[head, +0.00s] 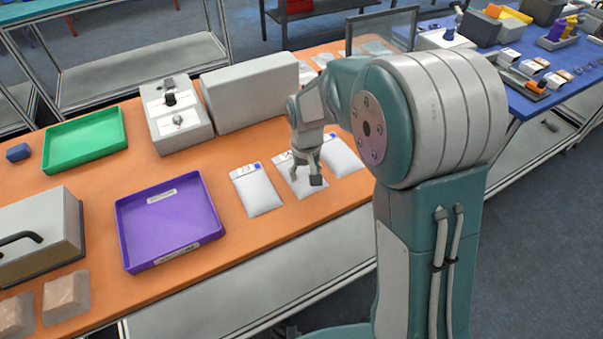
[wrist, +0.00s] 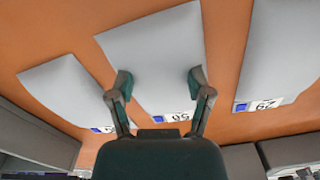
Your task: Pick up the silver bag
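Three silver bags with white, blue-marked labels lie in a row on the orange table. In the head view the left bag (head: 256,191) lies clear of my arm, the middle bag (head: 301,185) is partly covered by my gripper (head: 307,178), and the right bag (head: 342,157) is partly behind my arm. In the wrist view my gripper (wrist: 158,82) has its two fingers spread apart over the middle bag (wrist: 150,50), with nothing held between them. The other two bags lie to the left (wrist: 70,90) and right (wrist: 285,50) there. Whether the fingertips touch the middle bag is unclear.
A purple tray (head: 128,225) and a green tray (head: 60,150) sit on the orange table (head: 95,190), left of the bags. A grey box (head: 250,92) and a device with a black knob (head: 180,137) stand behind. A blue table (head: 540,105) is at right.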

